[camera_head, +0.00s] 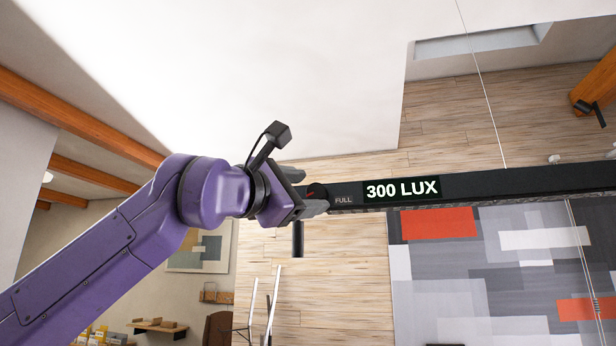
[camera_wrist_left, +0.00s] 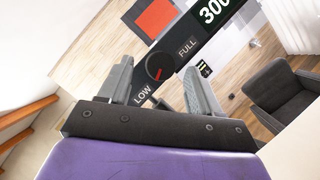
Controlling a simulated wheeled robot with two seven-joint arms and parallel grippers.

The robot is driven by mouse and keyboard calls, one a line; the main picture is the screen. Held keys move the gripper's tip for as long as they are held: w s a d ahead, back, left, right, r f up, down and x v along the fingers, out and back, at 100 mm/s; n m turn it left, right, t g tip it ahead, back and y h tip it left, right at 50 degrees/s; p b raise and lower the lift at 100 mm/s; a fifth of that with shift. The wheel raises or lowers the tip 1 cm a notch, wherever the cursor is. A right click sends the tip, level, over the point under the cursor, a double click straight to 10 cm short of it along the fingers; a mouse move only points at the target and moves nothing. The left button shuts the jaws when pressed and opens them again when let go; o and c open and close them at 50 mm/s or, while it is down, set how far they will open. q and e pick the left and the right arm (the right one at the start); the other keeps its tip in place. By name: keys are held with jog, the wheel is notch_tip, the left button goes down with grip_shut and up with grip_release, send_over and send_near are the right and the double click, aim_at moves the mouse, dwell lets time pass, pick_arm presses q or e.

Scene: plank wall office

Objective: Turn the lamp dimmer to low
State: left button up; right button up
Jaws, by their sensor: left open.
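The lamp is a long black bar (camera_head: 480,182) hanging on thin wires, with a lit display (camera_head: 402,189) reading "300 LUX". Its dimmer is a round black knob (camera_wrist_left: 160,66) with a red pointer line, between the words LOW and FULL in the wrist view. The red line shows on the knob's lower face there; its exact setting is hard to tell. My left gripper (camera_head: 310,200) is open at the bar's left end. In the wrist view its two grey fingers (camera_wrist_left: 158,78) stand on either side of the knob, and contact cannot be made out. My right gripper is not in view.
A grey, white and red patterned panel (camera_head: 450,270) lies beyond the bar. A framed picture (camera_head: 200,250) hangs on the left wall. A dark armchair (camera_wrist_left: 282,92) shows at right in the wrist view. Space below the bar's left end looks open.

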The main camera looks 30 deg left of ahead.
pick_arm(q)
jog(key=shift+f+x, duration=0.2)
jog(key=shift+x, duration=0.85)
jog(key=shift+s+a, duration=0.15)
jog(key=shift+s, duration=0.25)
jog(key=c, duration=1)
jog(key=shift+f+n+b, duration=0.2)
jog(key=shift+n+b, duration=0.1)
jog(key=shift+b, duration=0.2)
jog(key=shift+c, duration=0.2)
jog(key=shift+n+t+y+b, duration=0.3)
jog(key=shift+n+b, duration=0.1)
jog(key=shift+r, duration=0.25)
